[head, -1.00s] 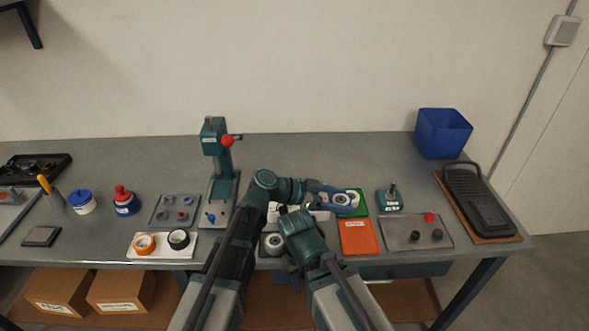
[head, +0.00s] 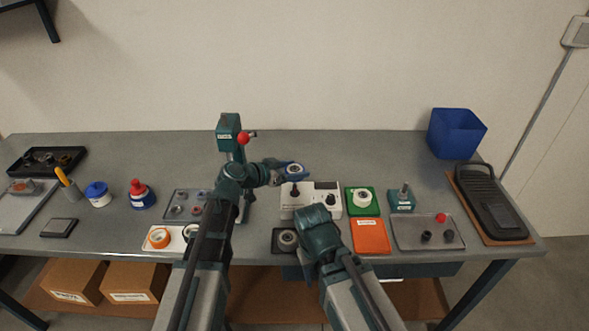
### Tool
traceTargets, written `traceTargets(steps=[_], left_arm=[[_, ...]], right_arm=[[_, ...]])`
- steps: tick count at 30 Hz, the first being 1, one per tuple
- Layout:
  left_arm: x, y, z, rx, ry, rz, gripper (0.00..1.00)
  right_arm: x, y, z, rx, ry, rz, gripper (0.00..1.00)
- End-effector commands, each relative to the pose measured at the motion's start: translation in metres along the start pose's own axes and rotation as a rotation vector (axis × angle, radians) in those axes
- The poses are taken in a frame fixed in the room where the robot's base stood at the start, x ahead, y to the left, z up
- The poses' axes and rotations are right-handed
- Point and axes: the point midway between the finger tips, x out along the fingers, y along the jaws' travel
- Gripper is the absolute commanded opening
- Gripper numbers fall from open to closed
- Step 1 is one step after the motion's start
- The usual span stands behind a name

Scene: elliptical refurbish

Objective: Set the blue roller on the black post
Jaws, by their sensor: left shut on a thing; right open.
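The blue roller (head: 294,169), a blue ring with a pale centre, is in the jaws of my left gripper (head: 284,172). It is held at the back edge of a white box (head: 325,211). A short dark upright on the left of that box looks like the black post (head: 295,189). It shows just below the roller in the picture, and the two look apart. My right gripper (head: 312,212) is low, in front of the white box; its fingers are mostly hidden by its own wrist.
A teal press (head: 229,135) with a red knob stands left of the roller. A green mat (head: 363,211) with a pale ring, an orange card (head: 370,237) and a teal block with a pin (head: 401,200) lie right of the box. The table behind the box is clear.

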Motion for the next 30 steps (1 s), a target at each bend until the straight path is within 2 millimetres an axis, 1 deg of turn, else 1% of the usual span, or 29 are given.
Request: traceTargets(steps=[8,21,25,30], left_arm=[[0.005,0.001,0.012,0.001,0.0,0.002,0.1],[0.021,0.001,0.05,0.001,0.0,0.003,0.1],[0.023,0.001,0.054,0.001,0.0,0.003,0.1],[0.023,0.001,0.053,0.001,0.0,0.003,0.1]], right_arm=[[0.013,-0.001,-0.001,0.0,0.0,0.0,0.5],[0.054,-0.005,-0.003,0.0,0.0,0.0,0.5],[0.058,-0.006,-0.003,0.0,0.0,0.0,0.5],[0.058,-0.005,-0.003,0.0,0.0,0.0,0.5]])
